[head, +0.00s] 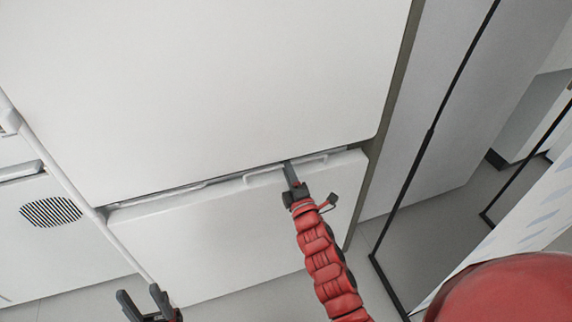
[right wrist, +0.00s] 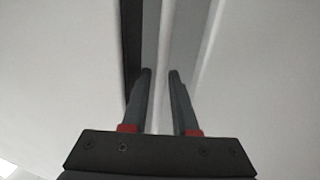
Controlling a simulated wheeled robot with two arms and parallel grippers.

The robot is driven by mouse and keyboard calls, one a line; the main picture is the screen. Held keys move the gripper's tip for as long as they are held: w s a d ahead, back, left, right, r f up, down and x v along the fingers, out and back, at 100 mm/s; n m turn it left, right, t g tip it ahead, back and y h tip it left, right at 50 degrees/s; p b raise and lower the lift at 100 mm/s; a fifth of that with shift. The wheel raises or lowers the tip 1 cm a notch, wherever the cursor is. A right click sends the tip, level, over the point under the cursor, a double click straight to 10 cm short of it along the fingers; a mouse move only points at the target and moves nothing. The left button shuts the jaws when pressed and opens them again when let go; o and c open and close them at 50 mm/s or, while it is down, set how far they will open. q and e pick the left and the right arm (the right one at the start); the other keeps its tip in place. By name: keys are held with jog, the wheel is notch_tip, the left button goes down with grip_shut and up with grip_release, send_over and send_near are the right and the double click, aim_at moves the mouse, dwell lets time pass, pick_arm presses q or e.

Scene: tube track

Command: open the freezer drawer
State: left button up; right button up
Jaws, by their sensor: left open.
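The white freezer drawer (head: 230,235) is the lower panel of the appliance in the head view. Its top edge has a raised handle lip (head: 262,178) beside a narrow gap under the upper door. My right gripper (head: 290,174) is at this lip, its fingers reaching into the gap. In the right wrist view its two fingers (right wrist: 160,78) stand apart on either side of a grey strip along the drawer's edge; contact with the lip cannot be made out. My left gripper (head: 142,302) is open and empty at the lower left, away from the drawer's lip.
The large white upper door (head: 200,80) is right above the drawer. A white vertical bar (head: 62,175) and a panel with a round dark vent (head: 50,211) are at the left. Dark thin frames (head: 418,150) stand at the right. Grey floor (head: 385,245) shows beside the appliance.

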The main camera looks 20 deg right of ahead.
jog(key=shift+w, duration=0.2)
grip_shut()
dwell(1.4)
